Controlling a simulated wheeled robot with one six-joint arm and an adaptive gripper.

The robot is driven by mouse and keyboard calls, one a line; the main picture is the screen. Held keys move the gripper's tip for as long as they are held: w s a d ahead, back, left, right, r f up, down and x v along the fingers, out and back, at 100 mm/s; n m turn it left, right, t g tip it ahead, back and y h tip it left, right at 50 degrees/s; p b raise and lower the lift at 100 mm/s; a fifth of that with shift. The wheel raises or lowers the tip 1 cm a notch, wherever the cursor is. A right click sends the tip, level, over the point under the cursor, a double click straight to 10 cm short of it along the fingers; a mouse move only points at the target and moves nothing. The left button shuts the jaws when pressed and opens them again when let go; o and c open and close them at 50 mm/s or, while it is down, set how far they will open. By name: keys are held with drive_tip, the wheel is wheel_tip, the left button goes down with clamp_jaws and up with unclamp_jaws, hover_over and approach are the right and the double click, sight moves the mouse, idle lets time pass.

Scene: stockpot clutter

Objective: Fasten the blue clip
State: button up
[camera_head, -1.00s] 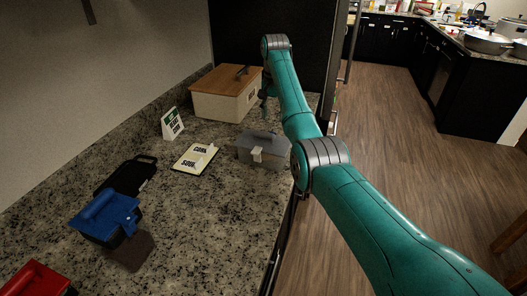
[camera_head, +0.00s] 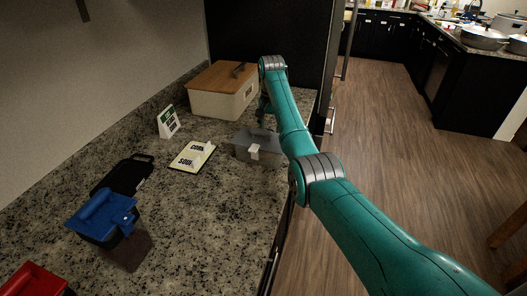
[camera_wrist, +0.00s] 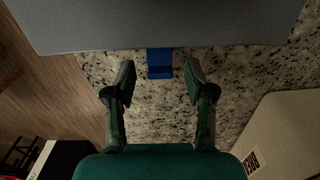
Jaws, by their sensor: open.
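The grey lidded box (camera_head: 258,146) stands on the counter below my arm, with a white clip (camera_head: 254,152) on its near side. In the wrist view its grey lid (camera_wrist: 100,25) fills the top. The blue clip (camera_wrist: 160,62) juts from the lid's edge over the counter; whether it is latched I cannot tell. My gripper (camera_wrist: 160,78) is open and empty, one finger on each side of the blue clip with gaps. In the head view my gripper (camera_head: 263,112) is at the box's far side, partly hidden by my arm, and the blue clip is hidden there.
A cream box with wooden lid (camera_head: 215,103) stands close behind. A sign card (camera_head: 168,122), an open booklet (camera_head: 192,156), a black board (camera_head: 124,175), a blue container (camera_head: 103,215) and a red one (camera_head: 35,280) lie leftward. The counter's front edge drops off to the right.

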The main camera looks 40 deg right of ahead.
drive_tip(key=c, duration=0.8)
drive_tip(key=shift+o, duration=0.3)
drive_tip(key=shift+r, duration=0.2)
drive_tip(key=shift+s+a+r, duration=0.1)
drive_tip(key=shift+a+r, duration=0.05)
drive_tip(key=shift+r, duration=0.2)
drive_tip(key=shift+s+a+r, duration=0.1)
drive_tip(key=shift+a+r, duration=0.1)
drive_tip(key=shift+r, duration=0.15)
drive_tip(key=shift+a+r, duration=0.1)
drive_tip(key=shift+r, duration=0.05)
drive_tip(key=shift+s+a+r, duration=0.15)
drive_tip(key=shift+r, duration=0.05)
drive_tip(key=o, duration=0.7)
